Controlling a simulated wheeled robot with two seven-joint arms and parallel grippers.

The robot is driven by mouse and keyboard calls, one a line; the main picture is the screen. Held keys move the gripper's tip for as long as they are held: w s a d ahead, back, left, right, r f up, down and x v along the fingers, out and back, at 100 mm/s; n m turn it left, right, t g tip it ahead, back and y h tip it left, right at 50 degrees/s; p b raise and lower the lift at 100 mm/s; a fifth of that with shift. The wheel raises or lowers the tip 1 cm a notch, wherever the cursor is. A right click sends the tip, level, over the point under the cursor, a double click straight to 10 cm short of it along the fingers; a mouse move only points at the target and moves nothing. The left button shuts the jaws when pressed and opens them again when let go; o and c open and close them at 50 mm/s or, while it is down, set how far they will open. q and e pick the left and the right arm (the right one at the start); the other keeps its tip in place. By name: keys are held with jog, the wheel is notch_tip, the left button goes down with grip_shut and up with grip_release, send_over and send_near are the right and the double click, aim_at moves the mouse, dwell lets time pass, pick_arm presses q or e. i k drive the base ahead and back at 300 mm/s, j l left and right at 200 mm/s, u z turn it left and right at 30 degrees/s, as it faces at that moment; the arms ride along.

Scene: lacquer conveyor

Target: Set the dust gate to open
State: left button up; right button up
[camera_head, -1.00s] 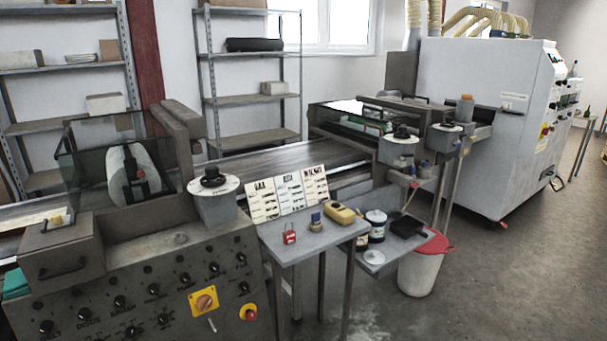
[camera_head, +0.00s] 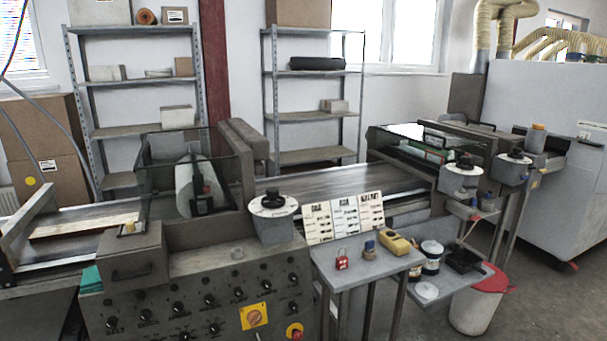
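I cannot pick out a dust gate for certain in the head view. Ribbed cream dust hoses (camera_head: 492,22) rise at the top right above the large white machine cabinet (camera_head: 545,125). A grey control panel (camera_head: 200,310) with several black knobs stands at the front left. It carries a yellow-plated rotary switch (camera_head: 254,316) and a red push button on yellow (camera_head: 295,331). A round black-knobbed dial (camera_head: 273,202) sits at the panel's upper right. Neither of my grippers is in view.
A small grey side table (camera_head: 365,267) holds instruction cards (camera_head: 343,217), a red padlock (camera_head: 342,260) and a yellow device (camera_head: 397,244). A white bin with red rim (camera_head: 475,312) stands right of it. The conveyor (camera_head: 335,184) runs behind. Shelves (camera_head: 318,117) line the wall.

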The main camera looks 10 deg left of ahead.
aim_at(130, 229)
jog(key=u, duration=1.35)
